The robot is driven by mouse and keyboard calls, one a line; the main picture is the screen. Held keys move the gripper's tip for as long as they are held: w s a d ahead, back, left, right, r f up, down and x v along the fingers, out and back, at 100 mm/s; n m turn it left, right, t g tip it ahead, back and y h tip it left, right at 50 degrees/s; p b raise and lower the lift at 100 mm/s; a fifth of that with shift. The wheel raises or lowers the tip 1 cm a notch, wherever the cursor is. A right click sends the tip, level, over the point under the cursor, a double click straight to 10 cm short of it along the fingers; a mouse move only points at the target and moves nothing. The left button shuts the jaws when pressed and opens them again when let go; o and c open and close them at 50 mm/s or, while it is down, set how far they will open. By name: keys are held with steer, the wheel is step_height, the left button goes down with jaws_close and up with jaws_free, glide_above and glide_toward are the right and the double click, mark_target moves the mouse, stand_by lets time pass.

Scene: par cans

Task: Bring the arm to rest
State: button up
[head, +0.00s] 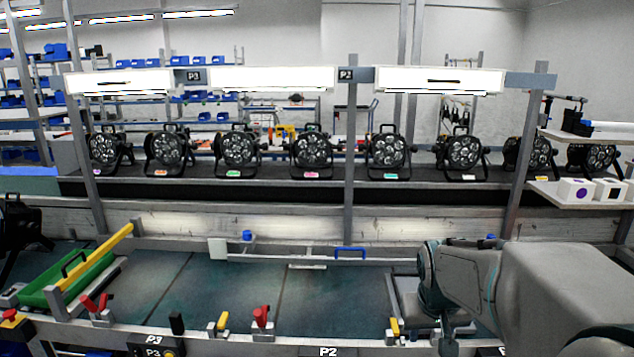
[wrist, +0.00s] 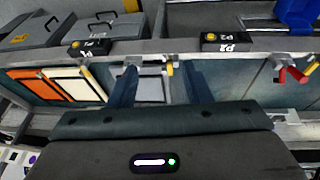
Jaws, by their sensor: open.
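My arm reaches in from the right side of the head view, grey with dark joints, over the right part of the workbench. My gripper (wrist: 158,80) shows in the wrist view with its two dark fingers apart and nothing between them. The fingers are over the bench edge, near a pale panel in the bench. In the head view the fingers cannot be made out; the arm's end dips toward the lower edge of the picture.
Several black par cans (head: 240,149) stand in a row on the shelf behind the bench. A green tray (head: 82,277) with a yellow bar lies at the left. Red clamps (head: 262,317) and yellow clamps (head: 218,323) line the front edge. The bench middle (head: 232,290) is mostly clear.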

steer(key=s+a, duration=0.3)
steer(key=s, duration=0.4)
steer(key=s+a+y, duration=0.1)
steer(key=s+a, duration=0.2)
steer(key=s, duration=0.5)
steer(key=shift+n, duration=0.4)
steer(key=shift+c, duration=0.3)
stand_by(0.3)
